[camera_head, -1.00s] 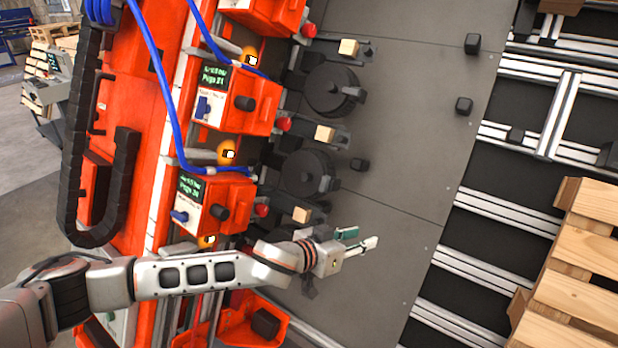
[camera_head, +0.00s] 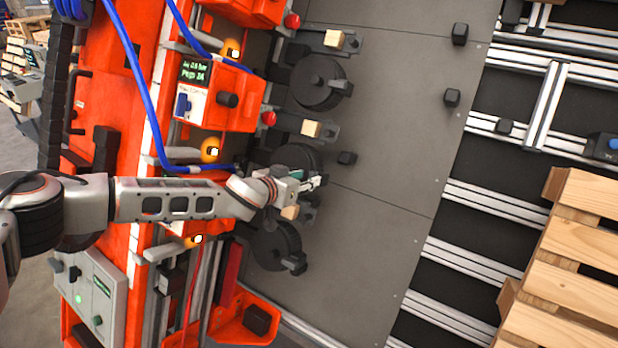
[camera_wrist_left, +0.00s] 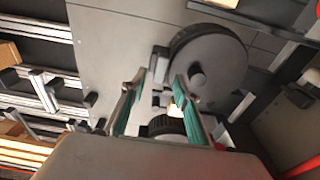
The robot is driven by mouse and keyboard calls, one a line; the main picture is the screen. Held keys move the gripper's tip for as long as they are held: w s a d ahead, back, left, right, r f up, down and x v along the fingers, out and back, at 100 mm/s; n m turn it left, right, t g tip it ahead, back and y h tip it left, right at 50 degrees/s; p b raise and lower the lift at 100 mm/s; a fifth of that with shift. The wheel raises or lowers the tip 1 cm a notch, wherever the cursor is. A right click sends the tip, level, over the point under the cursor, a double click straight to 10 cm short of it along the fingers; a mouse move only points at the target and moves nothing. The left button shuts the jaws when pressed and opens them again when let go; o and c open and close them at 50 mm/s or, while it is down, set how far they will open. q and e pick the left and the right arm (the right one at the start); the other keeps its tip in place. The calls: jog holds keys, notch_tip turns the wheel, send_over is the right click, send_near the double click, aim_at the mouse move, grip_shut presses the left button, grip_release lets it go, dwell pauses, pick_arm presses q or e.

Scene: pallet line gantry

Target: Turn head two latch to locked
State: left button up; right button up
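My left gripper (camera_head: 312,182) is in front of the grey panel, over the lower part of the middle black disc (camera_head: 296,154). In the left wrist view its two green-padded fingers (camera_wrist_left: 160,108) are apart, with a ribbed black knob and a pale block visible between them. A black disc with a central knob (camera_wrist_left: 207,65) is beyond the fingers. I cannot tell which part is the head two latch. My right gripper is not in view.
More black discs stand above (camera_head: 319,84) and below (camera_head: 272,247) the gripper. Wooden blocks (camera_head: 311,128) sit on dark brackets beside them. A blue hose (camera_head: 138,100) runs down the orange frame. A pallet (camera_head: 575,265) is at the right.

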pick_arm(q)
jog(key=shift+x, duration=1.2)
grip_shut()
